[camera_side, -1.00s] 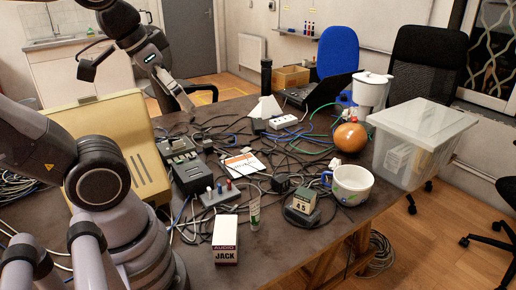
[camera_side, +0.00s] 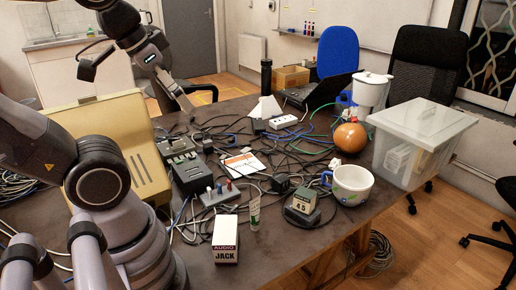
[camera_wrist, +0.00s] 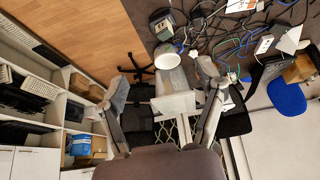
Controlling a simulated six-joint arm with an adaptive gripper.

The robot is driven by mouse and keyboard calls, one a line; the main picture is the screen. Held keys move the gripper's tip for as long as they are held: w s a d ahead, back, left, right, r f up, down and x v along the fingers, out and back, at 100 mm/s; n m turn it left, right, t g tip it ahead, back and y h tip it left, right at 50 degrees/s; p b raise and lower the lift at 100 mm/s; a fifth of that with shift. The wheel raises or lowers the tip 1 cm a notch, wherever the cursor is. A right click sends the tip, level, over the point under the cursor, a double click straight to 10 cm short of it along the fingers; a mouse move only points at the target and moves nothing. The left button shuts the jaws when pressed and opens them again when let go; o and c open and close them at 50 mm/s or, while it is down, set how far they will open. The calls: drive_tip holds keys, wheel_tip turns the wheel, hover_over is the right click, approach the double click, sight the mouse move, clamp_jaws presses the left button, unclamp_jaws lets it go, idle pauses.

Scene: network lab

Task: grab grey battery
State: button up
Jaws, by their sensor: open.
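I cannot tell for sure which thing is the grey battery. Grey and dark blocks on the table include a long dark box (camera_side: 190,177) in the middle left, a small dark box (camera_side: 258,126) further back and a dark cube (camera_side: 280,183) among the cables. My gripper (camera_wrist: 163,80) is open and empty in the wrist view, its two fingers wide apart. In the side view my gripper (camera_side: 183,104) hangs at the far left edge of the table, apart from these blocks.
Cables lie tangled across the table. A laptop (camera_side: 325,92) is at the back.

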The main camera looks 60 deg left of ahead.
sight(209, 144)
drive_tip(key=w+a+f+m+g+y, duration=0.4)
drive_tip(key=w+a+f+y, duration=0.15)
drive_tip(key=w+a, duration=0.5)
drive_tip(key=w+a+f+m+g+y, duration=0.45)
drive_tip(key=w+a+f, duration=0.2)
drive_tip(key=a, duration=0.75)
drive_tip(key=w+a+f+m+t+y, duration=0.1)
drive_tip(key=a+f+m, duration=0.2)
drive_tip(key=f, duration=0.4)
drive_tip(key=w+a+f+m+y, duration=0.1)
drive_tip(key=w+a+f+m, duration=0.1)
drive_tip(key=f, duration=0.5)
drive_tip(key=w+a+f+m+t+y, duration=0.1)
drive_tip(key=a+f+m, duration=0.3)
drive_tip(key=f, duration=0.4)
drive_tip(key=shift+w+a+t, duration=0.35)
drive_tip(key=shift+w+a, duration=0.2)
drive_tip(key=shift+a, duration=0.2)
drive_tip(key=x, duration=0.8)
drive_tip(key=shift+r, duration=0.1)
drive_tip(key=x, duration=0.3)
drive_tip(key=w+x, duration=0.1)
drive_tip(key=x, duration=0.1)
drive_tip(key=shift+a, duration=0.35)
